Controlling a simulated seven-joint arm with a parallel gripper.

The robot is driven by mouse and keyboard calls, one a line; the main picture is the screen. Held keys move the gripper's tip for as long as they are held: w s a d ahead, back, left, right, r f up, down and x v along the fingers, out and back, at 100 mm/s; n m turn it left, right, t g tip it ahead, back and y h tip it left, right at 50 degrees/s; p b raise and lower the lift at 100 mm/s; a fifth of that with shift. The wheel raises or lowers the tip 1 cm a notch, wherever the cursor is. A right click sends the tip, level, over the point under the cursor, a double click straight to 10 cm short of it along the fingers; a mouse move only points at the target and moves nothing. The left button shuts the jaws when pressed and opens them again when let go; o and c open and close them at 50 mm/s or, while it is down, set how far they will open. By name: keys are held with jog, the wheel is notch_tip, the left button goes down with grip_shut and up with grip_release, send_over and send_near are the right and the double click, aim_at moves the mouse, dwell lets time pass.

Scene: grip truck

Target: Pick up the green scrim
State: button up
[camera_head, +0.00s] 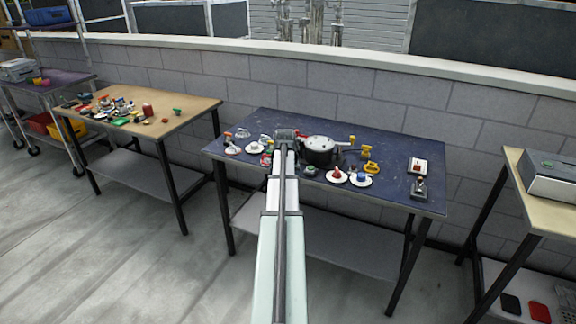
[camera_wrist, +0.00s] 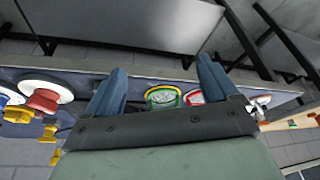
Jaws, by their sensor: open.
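The green scrim (camera_wrist: 163,97) shows in the wrist view as a green-rimmed, pale mesh piece near the table edge. It lies between my two fingers in the picture, with its lower part hidden behind my gripper body. My gripper (camera_wrist: 163,72) is open and nothing is held between its fingers. In the head view my gripper (camera_head: 286,134) is over the left part of the blue table (camera_head: 395,193). My arm hides much of the table there, and I cannot clearly make out the scrim in that view.
A red-rimmed piece (camera_wrist: 195,98) lies close beside the scrim. White discs with a red knob (camera_head: 337,176) and a blue knob (camera_head: 361,179) sit near the front edge.

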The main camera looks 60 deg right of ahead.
jog(key=w+d+r, duration=0.1)
jog(key=d+r, duration=0.6)
jog(key=r, duration=0.3)
jog(key=shift+n, duration=0.4)
jog(key=w+d+f, duration=0.1)
jog(key=f, duration=0.1)
jog(key=w+d+f, duration=0.1)
jog(key=d+f, duration=0.1)
jog(key=w+d+f, duration=0.1)
jog(key=d+f, duration=0.1)
jog(key=shift+f, duration=0.4)
jog(key=shift+x, duration=3.05)
jog(key=shift+s+a, duration=0.1)
jog(key=shift+a, duration=0.1)
jog(key=shift+c, duration=0.4)
jog(key=c, duration=0.8)
